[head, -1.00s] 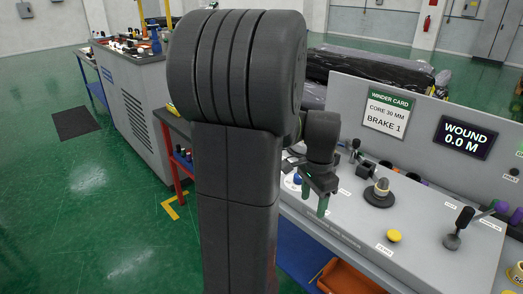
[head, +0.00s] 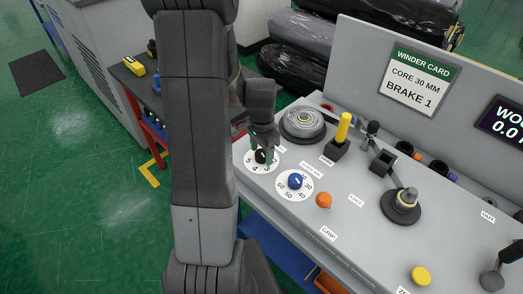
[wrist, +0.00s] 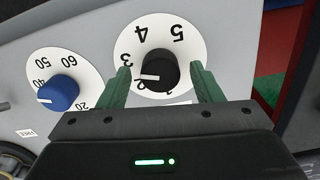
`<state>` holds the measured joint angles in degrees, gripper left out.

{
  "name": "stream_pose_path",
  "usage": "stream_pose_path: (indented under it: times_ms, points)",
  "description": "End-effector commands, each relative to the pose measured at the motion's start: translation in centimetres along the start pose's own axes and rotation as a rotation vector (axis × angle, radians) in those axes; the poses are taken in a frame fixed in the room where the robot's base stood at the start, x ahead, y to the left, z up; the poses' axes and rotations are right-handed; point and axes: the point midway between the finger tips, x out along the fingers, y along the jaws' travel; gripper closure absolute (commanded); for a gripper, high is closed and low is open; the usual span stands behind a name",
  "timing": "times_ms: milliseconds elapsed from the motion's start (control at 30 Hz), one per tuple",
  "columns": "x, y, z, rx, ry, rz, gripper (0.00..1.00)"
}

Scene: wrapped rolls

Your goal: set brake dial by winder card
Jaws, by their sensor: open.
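The winder card (head: 421,78) on the upright panel reads "CORE 30 MM" and "BRAKE 1". The brake dial, a black knob (wrist: 163,70) on a white disc numbered 1 to 5, shows upside down in the wrist view. Its white pointer is turned to the left, near the 2. My gripper (wrist: 158,85) is open, with one green finger on each side of the black knob; I cannot tell whether they touch it. In the head view my gripper (head: 262,152) stands over this dial (head: 252,168) and partly hides it.
A blue-knobbed dial (head: 295,182) numbered in tens sits close beside it. An orange button (head: 323,200), a yellow-handled lever (head: 342,130) and a round reel (head: 303,122) are nearby. A yellow button (head: 421,275) lies farther right on the console.

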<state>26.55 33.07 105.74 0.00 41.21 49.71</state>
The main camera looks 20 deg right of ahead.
Motion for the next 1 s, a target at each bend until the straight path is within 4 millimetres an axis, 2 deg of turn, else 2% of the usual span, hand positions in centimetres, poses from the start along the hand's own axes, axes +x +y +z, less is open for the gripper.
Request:
stream_pose_path:
  times_ms: [367, 467, 600, 633, 1000]
  points:
    - [0.55, -0.01, 0.0, 0.0, 0.0, 0.0, 0.41]
    - [0.54, -0.01, 0.0, 0.0, 0.0, 0.0, 0.56]
    - [0.53, -0.01, -0.01, 0.0, 0.0, 0.0, 0.84]
    - [0.53, -0.01, -0.01, 0.0, 0.0, 0.0, 0.85]
    - [0.58, -0.04, -0.03, -0.063, 0.001, -0.001, 0.85]
